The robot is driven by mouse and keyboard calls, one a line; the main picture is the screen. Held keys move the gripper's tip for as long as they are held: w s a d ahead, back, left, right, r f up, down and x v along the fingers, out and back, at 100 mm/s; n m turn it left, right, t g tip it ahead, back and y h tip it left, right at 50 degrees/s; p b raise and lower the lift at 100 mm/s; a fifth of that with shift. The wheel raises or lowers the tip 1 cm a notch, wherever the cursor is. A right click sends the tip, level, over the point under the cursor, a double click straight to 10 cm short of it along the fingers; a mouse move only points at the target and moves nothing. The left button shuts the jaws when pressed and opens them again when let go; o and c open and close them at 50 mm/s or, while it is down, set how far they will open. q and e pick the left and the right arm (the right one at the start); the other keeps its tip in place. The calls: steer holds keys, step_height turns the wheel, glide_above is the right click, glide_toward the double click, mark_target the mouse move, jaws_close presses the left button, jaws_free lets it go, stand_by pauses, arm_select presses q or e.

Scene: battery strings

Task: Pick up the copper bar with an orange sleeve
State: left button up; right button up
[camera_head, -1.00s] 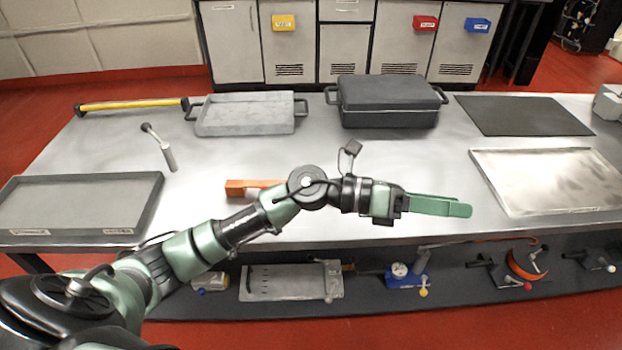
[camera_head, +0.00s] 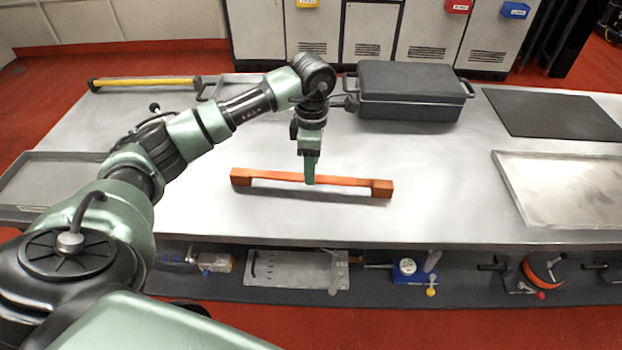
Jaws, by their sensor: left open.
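The copper bar with an orange sleeve (camera_head: 345,180) lies on the grey table near its front edge, running left to right, with thicker blocks at both ends. My left gripper (camera_head: 310,180) points down at the middle of the bar, its green fingers overlapping the bar in the head view. The fingers are open; whether they stand around the bar or just above it cannot be told. They hide a short part of the bar's middle. My right gripper is not in view.
A dark lidded case (camera_head: 410,90) stands behind the bar. A black mat (camera_head: 555,115) and a shallow metal tray (camera_head: 575,190) lie at the right. A grey tray (camera_head: 50,180) is at the left, partly behind my arm. A yellow-handled bar (camera_head: 145,83) lies at the back left.

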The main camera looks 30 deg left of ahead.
arm_select(q)
steer(key=f, duration=0.4)
steer(key=shift+s+f+p, duration=0.1)
steer(key=shift+s+p, duration=0.1)
steer(key=shift+p, duration=0.1)
jaws_close()
stand_by(1.1)
